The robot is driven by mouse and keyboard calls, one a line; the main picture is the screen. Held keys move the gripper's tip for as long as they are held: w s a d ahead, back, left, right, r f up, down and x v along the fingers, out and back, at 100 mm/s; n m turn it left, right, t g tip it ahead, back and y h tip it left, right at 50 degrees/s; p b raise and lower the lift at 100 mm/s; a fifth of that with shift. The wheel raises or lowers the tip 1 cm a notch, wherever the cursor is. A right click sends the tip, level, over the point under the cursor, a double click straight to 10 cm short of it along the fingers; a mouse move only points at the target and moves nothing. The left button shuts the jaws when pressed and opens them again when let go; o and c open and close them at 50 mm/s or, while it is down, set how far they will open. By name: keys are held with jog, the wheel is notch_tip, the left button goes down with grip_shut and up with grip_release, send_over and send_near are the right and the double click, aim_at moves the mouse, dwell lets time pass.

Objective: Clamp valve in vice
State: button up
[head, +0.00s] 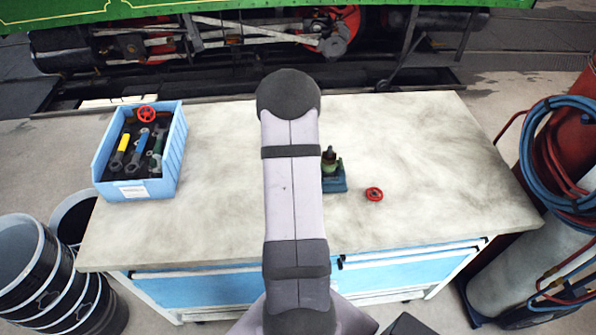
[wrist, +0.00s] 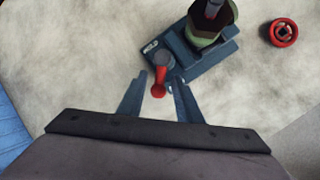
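The blue-grey vice (head: 335,182) stands on the bench just right of my arm in the head view. It also shows in the wrist view (wrist: 184,62), with a red-tipped lever (wrist: 160,78) on its near side. The valve, a green body (wrist: 212,34) with a dark top, stands upright at the vice's jaws; it also shows in the head view (head: 330,160). I cannot tell whether the jaws grip it. My gripper (wrist: 159,86) is open and empty, its fingertips on either side of the lever in the picture. I cannot tell whether they touch it. My arm hides the gripper in the head view.
A red handwheel (head: 374,194) lies on the bench right of the vice, also in the wrist view (wrist: 284,32). A blue crate (head: 177,152) with several tools and a red wheel (head: 146,113) stands at left. The bench's right side is clear.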

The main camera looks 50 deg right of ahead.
jog(key=shift+c, duration=0.6)
grip_shut()
